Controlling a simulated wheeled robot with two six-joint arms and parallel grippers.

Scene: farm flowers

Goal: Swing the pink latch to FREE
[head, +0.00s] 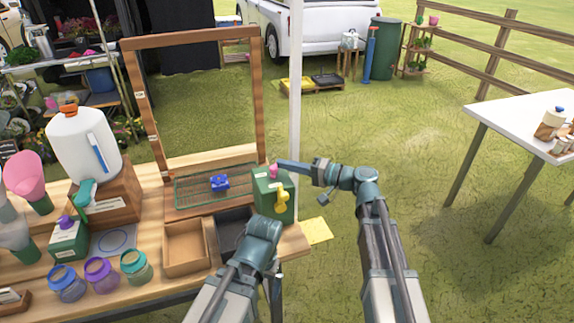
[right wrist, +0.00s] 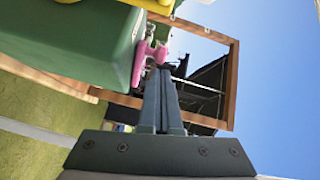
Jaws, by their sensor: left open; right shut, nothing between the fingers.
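A green box (head: 265,203) stands at the table's right end, with a small pink latch (head: 274,171) at its top and a yellow latch (head: 282,199) on its side. My right gripper (head: 281,163) is shut and empty, its fingertips beside the pink latch. In the right wrist view, the pink latch (right wrist: 149,50) sticks out from the green box (right wrist: 92,48), and the shut fingertips (right wrist: 160,70) are close against it; I cannot tell if they touch. My left gripper (head: 264,231) is in front of the box, open; its fingertips are hidden. No latch markings are readable.
A wooden frame (head: 150,100) stands behind a wire rack with a blue item (head: 220,183). Wooden and dark trays (head: 186,262), jars (head: 101,272) and a white dispenser (head: 83,143) fill the table's left. A white pole (head: 295,90) rises behind the box.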

